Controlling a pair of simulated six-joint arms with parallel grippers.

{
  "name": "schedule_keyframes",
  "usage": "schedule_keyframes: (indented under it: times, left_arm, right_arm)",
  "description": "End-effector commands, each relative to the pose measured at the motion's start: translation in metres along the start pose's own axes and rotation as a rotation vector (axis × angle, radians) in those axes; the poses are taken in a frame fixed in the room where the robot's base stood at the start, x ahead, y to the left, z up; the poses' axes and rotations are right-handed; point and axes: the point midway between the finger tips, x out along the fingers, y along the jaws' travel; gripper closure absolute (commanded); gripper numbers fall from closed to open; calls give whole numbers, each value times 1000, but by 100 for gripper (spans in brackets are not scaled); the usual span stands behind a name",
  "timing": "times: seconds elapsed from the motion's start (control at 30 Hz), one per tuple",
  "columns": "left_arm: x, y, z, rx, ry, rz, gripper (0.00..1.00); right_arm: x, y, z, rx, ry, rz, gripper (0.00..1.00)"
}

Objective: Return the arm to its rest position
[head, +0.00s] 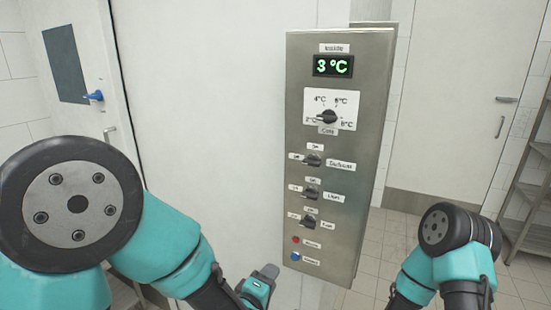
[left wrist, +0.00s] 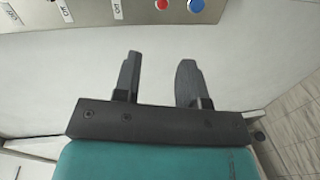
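My left gripper (head: 262,278) is low in the head view, just left of the steel control panel's lower edge. In the left wrist view my left gripper (left wrist: 160,78) has its two dark fingers apart with nothing between them. The white wall surface lies beyond them, and the panel's underside edge is above. My right arm (head: 445,255) shows bent at the lower right of the head view, but its gripper is outside the picture.
The steel control panel (head: 372,150) has a display (head: 333,65) reading 3 °C, a dial (head: 327,117), several black knobs, a red button (head: 296,240) and a blue button (head: 295,257). A metal shelf (head: 535,185) stands at the far right. Tiled floor is open behind the panel.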

Motion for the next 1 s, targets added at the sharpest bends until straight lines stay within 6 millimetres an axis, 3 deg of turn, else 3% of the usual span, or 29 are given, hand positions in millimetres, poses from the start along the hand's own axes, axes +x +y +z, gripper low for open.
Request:
schedule_keyframes:
  times: [0.17,0.37,0.57,0.7,0.83,1.0]
  left_arm:
    - [6,-82,-33,168,-30,-235,62]
    - [-9,-174,-63,336,-143,-489,62]
    - [-45,-262,-83,456,-325,-704,62]
    - [-80,-316,-90,508,-489,-819,62]
    - [-115,-357,-91,535,-649,-887,62]
    - [-144,-384,-89,548,-787,-915,62]
  right_arm:
    - [0,0,0,0,0,0,57]
    - [0,0,0,0,0,0,57]
    - [0,0,0,0,0,0,57]
    - [0,0,0,0,0,0,57]
    - [0,0,0,0,0,0,57]
    - [0,0,0,0,0,0,57]
